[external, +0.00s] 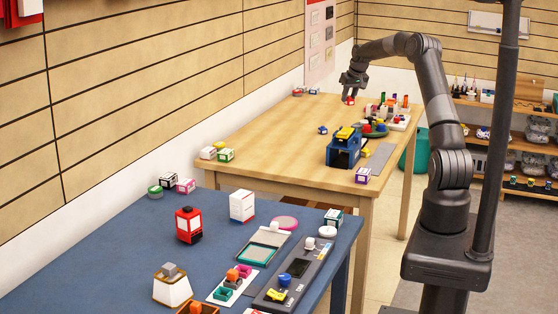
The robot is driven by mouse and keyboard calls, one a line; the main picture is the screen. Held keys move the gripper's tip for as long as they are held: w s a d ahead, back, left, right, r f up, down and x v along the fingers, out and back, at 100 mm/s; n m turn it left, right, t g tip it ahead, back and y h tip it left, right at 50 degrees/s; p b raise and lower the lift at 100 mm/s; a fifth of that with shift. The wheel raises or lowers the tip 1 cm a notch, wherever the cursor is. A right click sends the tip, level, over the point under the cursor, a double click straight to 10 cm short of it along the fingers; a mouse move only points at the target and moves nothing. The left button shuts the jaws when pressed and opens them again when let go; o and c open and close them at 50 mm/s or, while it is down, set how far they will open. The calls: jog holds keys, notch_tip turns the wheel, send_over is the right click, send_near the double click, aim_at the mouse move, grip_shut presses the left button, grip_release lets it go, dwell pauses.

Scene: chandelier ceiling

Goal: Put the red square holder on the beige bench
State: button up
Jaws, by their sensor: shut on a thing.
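The beige bench (270,125) is the light wooden table in the middle and back of the view. My gripper (350,93) is over its far part, pointing down. It is shut on a small red thing with a pale patch, which looks like the red square holder (349,101). The holder is at or just above the bench top; I cannot tell whether it touches. The fingers are small in this view and partly hide its upper side.
A blue-and-yellow machine (344,147) is nearer. Small boxes (225,155) sit at the left edge. The bench's left middle is clear. A blue table (130,245) stands in front.

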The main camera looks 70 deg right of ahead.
jog(key=s+d+f+m, duration=0.1)
jog(key=s+d+f, duration=0.3)
jog(key=d+f, duration=0.1)
jog(key=w+f, duration=0.2)
jog(key=w, duration=0.2)
jog(key=w+a+f, duration=0.1)
jog(key=w+f, duration=0.2)
jog(key=w, duration=0.1)
jog(key=w+a+f, duration=0.1)
jog(key=w+f, duration=0.1)
jog(key=w, duration=0.1)
jog(key=shift+w+a+f, duration=0.2)
jog(key=shift+w+f, duration=0.2)
jog(key=shift+f, duration=2)
jog(key=shift+f, duration=0.1)
jog(key=o, duration=1)
jog(key=shift+o, duration=0.2)
